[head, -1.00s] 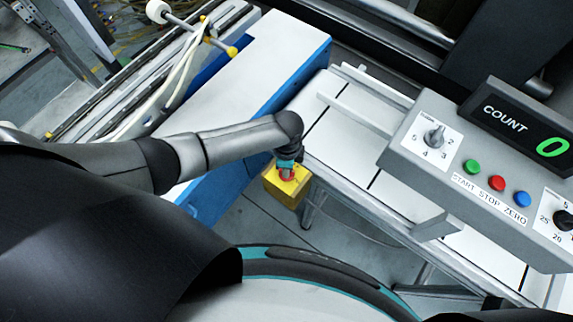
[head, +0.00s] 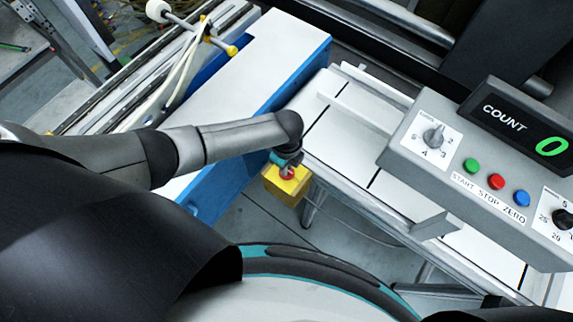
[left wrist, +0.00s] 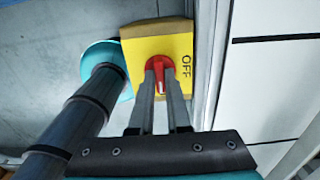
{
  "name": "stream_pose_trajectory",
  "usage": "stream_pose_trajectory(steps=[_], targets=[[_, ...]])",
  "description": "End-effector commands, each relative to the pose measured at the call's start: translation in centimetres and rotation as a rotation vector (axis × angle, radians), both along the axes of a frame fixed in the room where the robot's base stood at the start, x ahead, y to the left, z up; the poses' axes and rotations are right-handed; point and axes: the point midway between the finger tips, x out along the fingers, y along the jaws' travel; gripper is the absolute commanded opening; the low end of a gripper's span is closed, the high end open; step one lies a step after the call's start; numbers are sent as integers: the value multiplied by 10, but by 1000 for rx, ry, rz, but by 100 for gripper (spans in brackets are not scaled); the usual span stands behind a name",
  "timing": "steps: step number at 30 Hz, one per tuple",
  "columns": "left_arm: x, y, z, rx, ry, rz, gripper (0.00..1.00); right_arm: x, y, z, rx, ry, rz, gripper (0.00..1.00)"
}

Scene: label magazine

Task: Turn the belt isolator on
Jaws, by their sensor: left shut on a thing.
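The belt isolator is a yellow box (head: 285,184) at the near left end of the conveyor, with a red rotary knob (head: 287,173) on its face. In the left wrist view the yellow face (left wrist: 176,46) carries the word OFF beside the red knob (left wrist: 160,72). My left gripper (head: 287,166) is over the box. In the left wrist view its two fingers (left wrist: 160,80) are shut on the knob, one on each side. The knob's bar lies roughly in line with the fingers and is partly hidden by them. My right gripper is not in view.
The white conveyor belt (head: 352,133) runs beside the isolator. A grey control panel (head: 420,160) with a dial, green, red and blue buttons and a COUNT display reading 0 stands at the right. A blue-sided white table (head: 262,62) lies behind my left arm.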

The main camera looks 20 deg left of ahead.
Motion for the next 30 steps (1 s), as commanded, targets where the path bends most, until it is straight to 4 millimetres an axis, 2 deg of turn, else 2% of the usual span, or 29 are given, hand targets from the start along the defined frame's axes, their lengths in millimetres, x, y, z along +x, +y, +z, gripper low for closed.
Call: stream_pose_trajectory(steps=[9, 10, 18, 26, 30], targets=[[-1, -2, 0, -3, 0, -6, 0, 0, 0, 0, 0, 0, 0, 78], [-1, -2, 0, -3, 0, -6, 16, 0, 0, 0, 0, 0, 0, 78], [0, -1, 0, -2, 1, -3, 45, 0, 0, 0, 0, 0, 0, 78], [0, 0, 1, -1, 0, -2, 45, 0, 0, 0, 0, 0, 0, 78], [0, 0, 10, -1, -1, -2, 45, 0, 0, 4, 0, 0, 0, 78]])
